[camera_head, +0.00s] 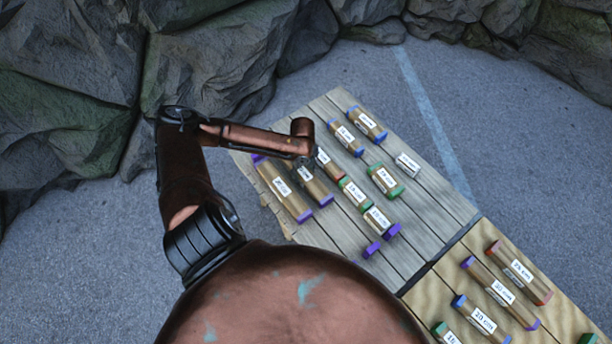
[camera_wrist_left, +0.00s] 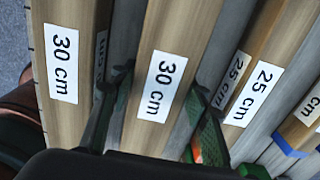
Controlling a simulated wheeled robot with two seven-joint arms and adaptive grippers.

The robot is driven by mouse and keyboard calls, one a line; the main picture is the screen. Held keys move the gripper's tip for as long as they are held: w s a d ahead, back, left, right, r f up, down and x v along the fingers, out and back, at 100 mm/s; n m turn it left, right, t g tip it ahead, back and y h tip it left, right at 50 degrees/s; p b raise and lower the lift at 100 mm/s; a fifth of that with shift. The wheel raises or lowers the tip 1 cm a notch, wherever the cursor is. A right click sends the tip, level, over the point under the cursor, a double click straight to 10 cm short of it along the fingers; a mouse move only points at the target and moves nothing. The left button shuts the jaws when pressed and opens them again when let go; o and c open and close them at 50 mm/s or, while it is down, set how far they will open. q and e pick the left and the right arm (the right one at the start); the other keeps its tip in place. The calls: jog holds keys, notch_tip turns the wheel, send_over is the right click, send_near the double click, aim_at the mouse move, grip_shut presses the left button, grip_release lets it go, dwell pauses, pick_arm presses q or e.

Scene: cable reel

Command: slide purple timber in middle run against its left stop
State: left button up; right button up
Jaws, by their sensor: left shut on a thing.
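A brown timber with a purple end and a "30 cm" label (camera_head: 316,187) lies lengthwise on the grey plank deck. My left gripper (camera_head: 304,159) is shut on it from above and hides its upper end. In the left wrist view, the fingers stand on either side of this timber (camera_wrist_left: 160,82). A second purple-ended 30 cm timber (camera_head: 282,188) lies to its left, apart; it also shows in the left wrist view (camera_wrist_left: 64,70). Two small purple blocks (camera_head: 371,249) (camera_head: 393,230) sit lower on the deck. I cannot tell which is a stop. My right gripper is not in view.
Right of the held timber, close by, lie a red-ended timber (camera_head: 331,166) and green-ended ones (camera_head: 352,190). Blue-ended timbers (camera_head: 345,136) lie farther up. A second, lighter deck (camera_head: 445,268) at lower right carries several timbers. Rocks (camera_head: 70,80) stand behind.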

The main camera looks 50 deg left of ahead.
aim_at(302, 170)
pick_arm(q)
jog(key=shift+w+a+r, duration=0.1)
jog(key=shift+a, duration=0.65)
jog(key=o, duration=1.2)
jog(key=shift+a, duration=0.1)
jog(key=o, duration=0.3)
jog(key=shift+d, duration=0.35)
jog(key=shift+o, duration=0.2)
notch_tip(302, 170, up, 12)
